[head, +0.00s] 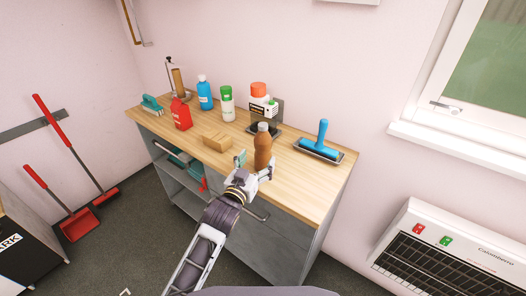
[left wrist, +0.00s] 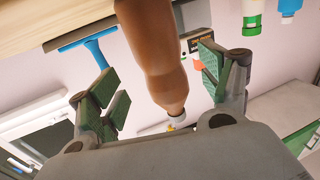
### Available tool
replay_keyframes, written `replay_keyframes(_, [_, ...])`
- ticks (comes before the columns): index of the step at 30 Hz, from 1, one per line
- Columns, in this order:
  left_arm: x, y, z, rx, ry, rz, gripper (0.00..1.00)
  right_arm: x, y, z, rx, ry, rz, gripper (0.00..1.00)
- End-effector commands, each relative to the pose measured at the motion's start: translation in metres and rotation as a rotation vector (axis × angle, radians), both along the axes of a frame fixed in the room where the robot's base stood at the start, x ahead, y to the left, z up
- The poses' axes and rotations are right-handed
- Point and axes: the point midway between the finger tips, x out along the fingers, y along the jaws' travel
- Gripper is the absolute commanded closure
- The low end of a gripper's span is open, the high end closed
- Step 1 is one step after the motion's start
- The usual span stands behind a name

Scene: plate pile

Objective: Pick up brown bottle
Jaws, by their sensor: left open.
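The brown bottle (head: 263,148) stands upright near the front edge of the wooden counter and has a pale cap. My left gripper (head: 255,171) is at the bottle in the head view, with its fingers spread. In the left wrist view the bottle (left wrist: 155,55) shows large between the open fingers of the gripper (left wrist: 155,92), with visible gaps on both sides. The bottle's base is cut off by the frame's edge there. My right gripper shows in neither view.
On the wooden counter (head: 310,191), a tan block (head: 216,142) lies left of the bottle. A blue-handled tool (head: 321,142) is to the right. A white container with an orange cap (head: 258,97), a green-capped bottle (head: 227,104), a blue bottle (head: 205,95) and a red container (head: 181,114) stand behind.

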Motion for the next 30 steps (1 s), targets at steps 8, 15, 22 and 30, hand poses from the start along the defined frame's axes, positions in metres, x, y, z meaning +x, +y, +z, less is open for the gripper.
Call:
replay_keyframes(8, [0.006, -0.003, 0.0, -0.001, 0.0, 0.0, 0.22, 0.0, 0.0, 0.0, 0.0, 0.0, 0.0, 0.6])
replay_keyframes(15, [0.006, -0.003, 0.0, 0.0, 0.0, 0.0, 0.22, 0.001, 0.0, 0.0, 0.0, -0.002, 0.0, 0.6])
replay_keyframes(22, [0.014, -0.005, -0.001, 0.0, 0.0, 0.0, 0.22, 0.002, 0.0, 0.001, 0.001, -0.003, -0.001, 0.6])
replay_keyframes(30, [0.035, -0.013, -0.003, 0.001, 0.0, 0.0, 0.22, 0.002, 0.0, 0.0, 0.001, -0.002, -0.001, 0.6])
